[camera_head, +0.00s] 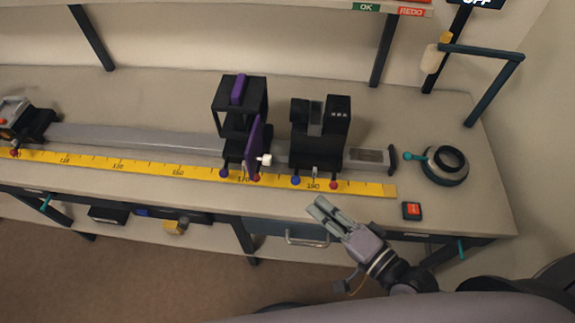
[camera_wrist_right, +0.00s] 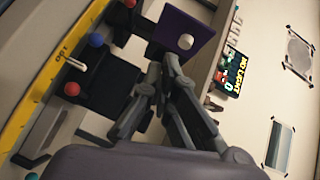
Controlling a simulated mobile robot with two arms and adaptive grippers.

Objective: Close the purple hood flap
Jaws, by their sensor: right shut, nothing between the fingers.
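The purple hood flap (camera_head: 254,142) stands upright at the right front of a black hood frame (camera_head: 217,100) on the rail. It is swung out and seen nearly edge-on, with a white knob (camera_head: 265,160) on its right face. The right wrist view shows the flap (camera_wrist_right: 178,27) face-on with its knob (camera_wrist_right: 185,41). My right gripper (camera_head: 318,207) is shut and empty, in front of the bench edge, to the right of and nearer than the flap. Its fingers (camera_wrist_right: 168,75) show below the flap in the wrist view, apart from it. My left gripper is out of view.
A black two-post unit (camera_head: 300,112) stands on the rail right of the hood. A yellow ruler (camera_head: 150,172) runs along the front. Small red and blue balls line the carriages. A red button (camera_head: 411,211) and a round black-and-grey fixture (camera_head: 446,163) sit at the right.

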